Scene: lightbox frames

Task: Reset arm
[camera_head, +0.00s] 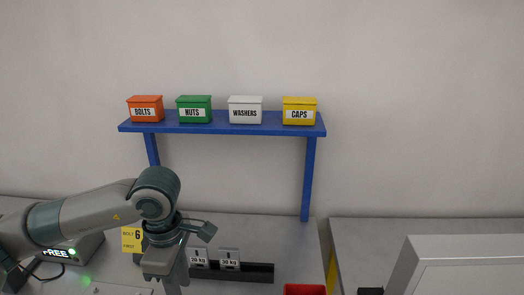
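My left arm comes in from the left edge and bends down over the bench. My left gripper (170,268) points down near the bottom edge of the head view, in front of the bench. Its fingertips are cut off or hidden, so I cannot tell whether it is open or holds anything. My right arm and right gripper are not in view.
A blue shelf (221,128) holds orange BOLTS (145,103), green NUTS (194,103), white WASHERS (245,103) and yellow CAPS (299,104) boxes. A yellow card (131,240), weights in a black rack (258,273) and a red bin (305,290) are near the arm.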

